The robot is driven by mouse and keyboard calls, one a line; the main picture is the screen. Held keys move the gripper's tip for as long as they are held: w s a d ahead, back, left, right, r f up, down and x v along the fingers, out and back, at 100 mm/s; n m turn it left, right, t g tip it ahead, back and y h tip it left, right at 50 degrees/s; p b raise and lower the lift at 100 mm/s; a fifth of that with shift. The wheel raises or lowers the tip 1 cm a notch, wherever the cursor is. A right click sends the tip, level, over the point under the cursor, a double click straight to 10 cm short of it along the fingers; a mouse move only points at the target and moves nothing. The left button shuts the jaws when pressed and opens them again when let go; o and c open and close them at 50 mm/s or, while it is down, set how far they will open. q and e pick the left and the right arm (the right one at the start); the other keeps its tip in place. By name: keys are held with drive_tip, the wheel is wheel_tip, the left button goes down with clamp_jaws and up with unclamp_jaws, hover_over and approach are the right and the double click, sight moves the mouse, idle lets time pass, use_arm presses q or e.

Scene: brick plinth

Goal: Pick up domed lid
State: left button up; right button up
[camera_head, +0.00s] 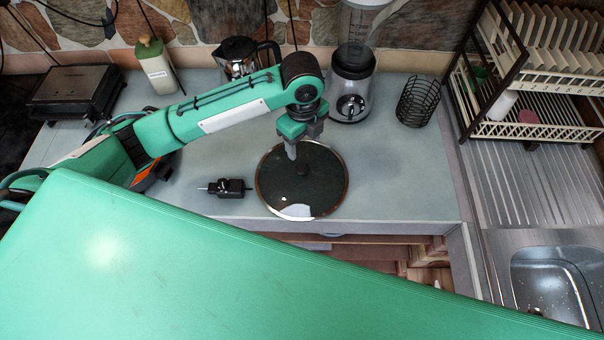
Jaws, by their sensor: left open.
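The domed lid (322,187) is a round dark glass lid with a pale metal rim, lying on the grey countertop. A small dark knob shows near its middle. My left gripper (295,152) points down over the lid's upper left part, close above it. It is open and nothing shows between its fingers. Whether a fingertip touches the glass cannot be told. My right gripper is not in view.
A small black device (226,188) lies left of the lid. A moka pot (238,55), a blender (352,85) and a black wire basket (417,101) stand behind. A dish rack (530,130) and sink (560,275) are at right. Counter right of the lid is clear.

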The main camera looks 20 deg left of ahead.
use_arm(q)
drive_tip(key=p, duration=0.3)
hover_over(302, 168)
drive_tip(key=f, duration=0.7)
drive_tip(key=shift+s+d+f, duration=0.1)
drive_tip(key=shift+s+f, duration=0.1)
drive_tip(key=shift+f, duration=0.6)
drive_tip(key=f+p, duration=0.2)
drive_tip(key=f, duration=0.2)
drive_tip(key=shift+w+p, duration=0.25)
drive_tip(key=shift+p, duration=0.15)
drive_tip(key=shift+f, duration=0.35)
drive_tip(key=shift+c, duration=0.4)
